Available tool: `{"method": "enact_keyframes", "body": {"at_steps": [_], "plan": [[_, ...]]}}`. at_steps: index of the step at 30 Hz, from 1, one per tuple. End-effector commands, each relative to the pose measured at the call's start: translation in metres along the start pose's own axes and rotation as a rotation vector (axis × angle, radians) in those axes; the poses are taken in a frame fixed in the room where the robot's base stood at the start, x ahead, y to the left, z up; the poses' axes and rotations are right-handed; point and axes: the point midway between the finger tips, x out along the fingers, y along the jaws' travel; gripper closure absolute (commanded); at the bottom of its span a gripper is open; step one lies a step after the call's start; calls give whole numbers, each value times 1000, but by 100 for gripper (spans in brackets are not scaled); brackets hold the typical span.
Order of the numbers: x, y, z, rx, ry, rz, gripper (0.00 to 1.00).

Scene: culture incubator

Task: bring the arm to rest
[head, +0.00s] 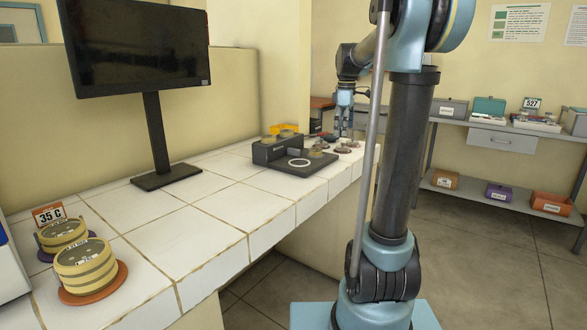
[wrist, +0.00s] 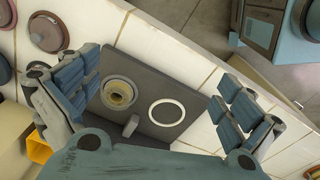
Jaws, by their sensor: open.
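My gripper (head: 343,128) is at the far end of the tiled counter in the head view, pointing down, small and far off. In the wrist view my gripper (wrist: 157,82) has its two blue-grey fingers spread wide with nothing between them. A dark flat device (head: 303,178) stands on the counter below and nearer the head camera. In the wrist view the device (wrist: 148,65) lies beyond the fingers, with a pale ring (wrist: 154,107) and a round dish (wrist: 119,94) on it. No contact between gripper and device shows.
A monitor (head: 140,48) stands on the white counter (head: 205,195). Banded round stacks (head: 86,268) sit at the front left by a 35 C sign (head: 48,214). Dark round pieces (head: 343,149) lie near the gripper. A grey shelf (head: 480,126) with boxes stands behind right.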

Motion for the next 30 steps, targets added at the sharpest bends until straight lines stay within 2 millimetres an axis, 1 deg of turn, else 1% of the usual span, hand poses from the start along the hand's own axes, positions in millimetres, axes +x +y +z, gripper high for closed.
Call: {"method": "enact_keyframes", "body": {"at_steps": [1, 3, 11, 15, 17, 23, 30], "plan": [[3, -16, 6, 40, 2, 5, 0], [8, -36, 13, 106, 6, 14, 0], [35, -110, 40, 347, 23, 40, 0], [55, -148, 54, 477, 34, 52, 0], [65, -164, 60, 532, 40, 58, 0], [102, -216, 79, 716, 61, 73, 0], [156, -273, 100, 937, 91, 87, 0]]}}
